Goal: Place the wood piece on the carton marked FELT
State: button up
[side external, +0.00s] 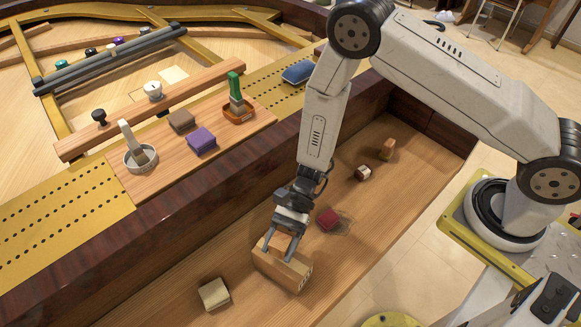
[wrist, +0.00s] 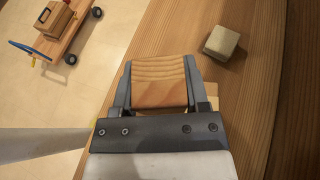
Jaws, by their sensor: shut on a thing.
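My gripper (side external: 279,252) points down over a brown carton (side external: 283,272) on the wooden floor of the case. A dark mark shows on the carton's right end, too small to read as FELT. In the wrist view my gripper (wrist: 158,72) is shut on the wood piece (wrist: 160,82), a light block with clear grain lines, between its two fingers. A tan strip of carton (wrist: 212,89) shows beside the right finger. The wood piece is at the carton's top; I cannot tell whether it rests there or hangs just above.
A pale block (side external: 214,293) lies left of the carton. A dark red block (side external: 327,218) lies on a dark patch to the right, with a small brown-and-white piece (side external: 363,172) and an orange-brown block (side external: 388,149) farther back. The dark case wall (side external: 200,225) runs behind.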

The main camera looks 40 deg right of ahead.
aim_at(280, 253)
jog(key=shift+f, duration=1.5)
jog(key=shift+f, duration=0.1)
jog(key=o, duration=1.2)
jog(key=shift+o, duration=0.2)
jog(key=shift+d, duration=0.15)
jog(key=v, duration=0.7)
jog(key=shift+r, duration=0.25)
jog(key=shift+w+d+r, duration=0.1)
jog(key=shift+d, duration=0.05)
